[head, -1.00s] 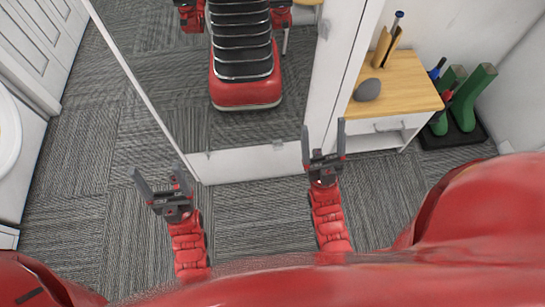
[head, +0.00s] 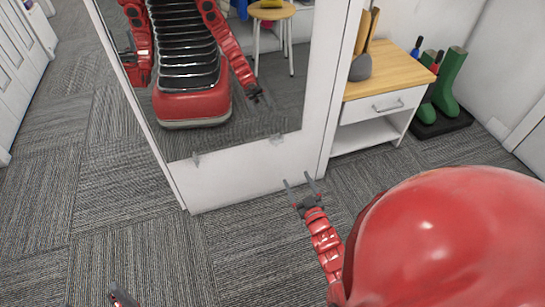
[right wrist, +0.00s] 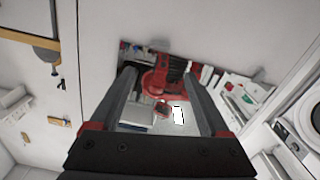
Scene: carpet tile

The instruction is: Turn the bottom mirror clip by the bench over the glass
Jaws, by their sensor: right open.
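The mirror (head: 260,85) is set in a white panel. Two small pale clips sit at its bottom edge: the right one (head: 277,140), nearer the bench, and the left one (head: 196,160). The angle of the right clip's tab is too small to tell. My right gripper (head: 298,180) is open and empty, in front of the panel, below and slightly right of the right clip and apart from it. Its open fingers also show in the right wrist view (right wrist: 162,100); I cannot make out a clip there. My left gripper (head: 122,298) is barely in view at the bottom edge.
The wood-topped bench (head: 390,70) stands right of the mirror, with a grey rounded object (head: 361,67) on it. Green boots (head: 448,85) stand on a dark tray farther right. Carpet (head: 110,200) is clear at left.

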